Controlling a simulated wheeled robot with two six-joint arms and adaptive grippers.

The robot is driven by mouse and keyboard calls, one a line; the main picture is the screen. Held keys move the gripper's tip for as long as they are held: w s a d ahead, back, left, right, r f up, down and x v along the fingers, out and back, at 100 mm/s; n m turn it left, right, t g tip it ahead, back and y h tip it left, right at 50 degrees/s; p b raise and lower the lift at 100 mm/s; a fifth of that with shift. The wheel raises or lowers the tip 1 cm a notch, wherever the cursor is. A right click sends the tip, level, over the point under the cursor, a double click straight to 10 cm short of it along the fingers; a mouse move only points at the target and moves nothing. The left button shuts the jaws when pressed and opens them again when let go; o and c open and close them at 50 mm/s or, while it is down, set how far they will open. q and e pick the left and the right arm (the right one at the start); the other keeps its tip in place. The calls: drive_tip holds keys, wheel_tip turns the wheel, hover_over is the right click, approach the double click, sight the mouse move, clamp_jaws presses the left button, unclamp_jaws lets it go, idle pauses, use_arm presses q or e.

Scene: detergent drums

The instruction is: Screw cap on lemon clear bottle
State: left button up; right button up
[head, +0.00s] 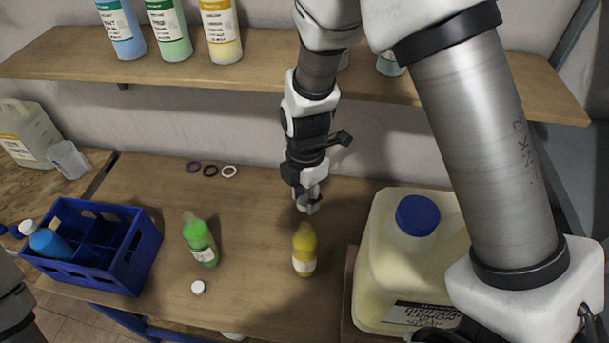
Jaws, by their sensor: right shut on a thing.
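The lemon bottle (304,256), yellow with a pale label, stands upright on the table, and no cap shows on its narrow neck. My right gripper (308,204) points down just above and beyond the bottle's neck in the picture, apart from it. It is shut on a small whitish thing at its fingertips, which looks like a cap but is mostly hidden by the fingers. A loose white cap (198,287) lies on the table near the green bottle (200,240). My left gripper is not in view.
A large cream jug with a blue lid (418,215) stands close right of the lemon bottle. A blue crate (130,262) holding a blue bottle (50,243) is at left. Several rings lie at the back, and a shelf (265,73) with bottles runs above.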

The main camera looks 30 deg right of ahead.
sight(306, 222)
drive_tip(key=s, duration=0.1)
drive_tip(key=a+f+b, duration=0.1)
drive_tip(key=s+b, duration=0.1)
drive_tip(key=shift+s+a+f, duration=0.2)
drive_tip(key=shift+s+a, duration=0.05)
drive_tip(key=shift+s, duration=0.1)
drive_tip(key=w+f, duration=0.1)
drive_tip(key=d+f+b, duration=0.1)
drive_tip(key=f, duration=0.1)
drive_tip(key=shift+w+b, duration=0.3)
drive_tip(key=shift+w, duration=0.05)
drive_tip(key=shift+s+a+r, duration=0.2)
drive_tip(key=shift+s+a, duration=0.2)
drive_tip(key=shift+s, duration=0.2)
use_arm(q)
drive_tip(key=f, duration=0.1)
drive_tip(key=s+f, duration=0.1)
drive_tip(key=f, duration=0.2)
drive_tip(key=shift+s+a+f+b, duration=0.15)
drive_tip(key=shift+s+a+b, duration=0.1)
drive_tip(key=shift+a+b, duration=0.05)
use_arm(e)
drive_tip(key=shift+w+d+f, duration=0.1)
drive_tip(key=shift+w+f, duration=0.05)
drive_tip(key=shift+w, duration=0.05)
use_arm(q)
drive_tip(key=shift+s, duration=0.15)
use_arm(e)
drive_tip(key=shift+s, duration=0.15)
